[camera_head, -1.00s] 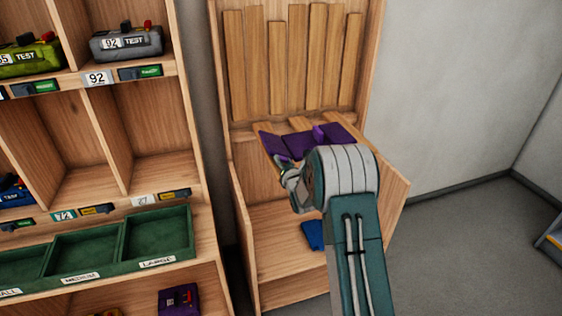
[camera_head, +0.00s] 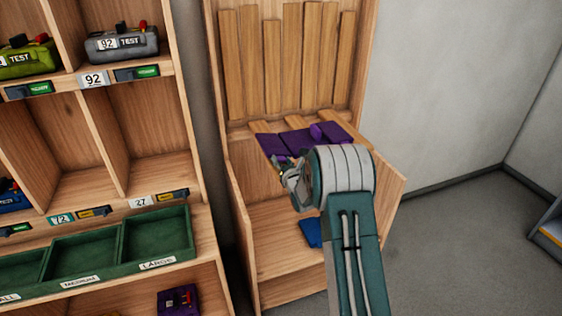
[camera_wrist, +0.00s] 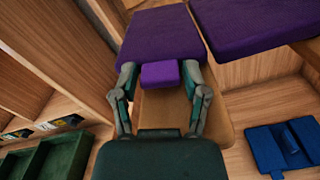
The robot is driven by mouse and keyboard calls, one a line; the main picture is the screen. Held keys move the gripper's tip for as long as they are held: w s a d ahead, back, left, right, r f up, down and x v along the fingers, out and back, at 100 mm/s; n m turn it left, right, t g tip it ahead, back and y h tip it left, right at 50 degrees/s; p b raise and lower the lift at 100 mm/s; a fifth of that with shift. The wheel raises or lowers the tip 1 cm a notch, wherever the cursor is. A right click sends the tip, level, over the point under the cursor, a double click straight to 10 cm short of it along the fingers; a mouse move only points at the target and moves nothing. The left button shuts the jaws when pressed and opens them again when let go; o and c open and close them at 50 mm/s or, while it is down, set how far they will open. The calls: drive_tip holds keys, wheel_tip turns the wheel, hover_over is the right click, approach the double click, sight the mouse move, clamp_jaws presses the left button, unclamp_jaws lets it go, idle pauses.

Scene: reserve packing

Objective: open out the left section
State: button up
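A purple padded wrap lies on wooden slats in the wooden stand. Its left section (camera_head: 269,143) lies out flat to the left of the middle section (camera_head: 297,141). A purple roll (camera_head: 319,131) shows towards its right side. In the wrist view the left section (camera_wrist: 160,35) fills the top middle, with a small purple tab (camera_wrist: 160,75) at its near edge. My gripper (camera_wrist: 158,70) has one finger on each side of this tab, with narrow gaps showing. It looks open. In the head view my gripper (camera_head: 284,165) is at the left section's near edge, partly hidden by my wrist.
A blue folded item (camera_head: 311,232) lies on the stand's lower shelf (camera_head: 275,265). The stand's side wall (camera_head: 240,200) rises left of my gripper. A shelf rack with a green tray (camera_head: 157,235) stands at the left. Open floor lies to the right.

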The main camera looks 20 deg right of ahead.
drive_tip(key=shift+a, duration=0.1)
idle(0.3)
drive_tip(key=s, duration=1.2)
drive_tip(key=s+a+r+m+g+h, duration=0.1)
drive_tip(key=s+a+r+m+g, duration=0.2)
drive_tip(key=s+r+m, duration=0.4)
drive_tip(key=s+a+r+m+g, duration=0.3)
drive_tip(key=r+m, duration=0.3)
drive_tip(key=m, duration=0.3)
drive_tip(key=s+a+r+m+g, duration=0.1)
drive_tip(key=s+a+m+g, duration=0.2)
drive_tip(key=s+m, duration=0.5)
drive_tip(key=s+a+r+m+g+y, duration=0.1)
drive_tip(key=s+a+m+g, duration=0.2)
drive_tip(key=s, duration=1.4)
drive_tip(key=m, duration=0.4)
drive_tip(key=shift+s+a+m, duration=0.25)
drive_tip(key=shift+a+m, duration=0.15)
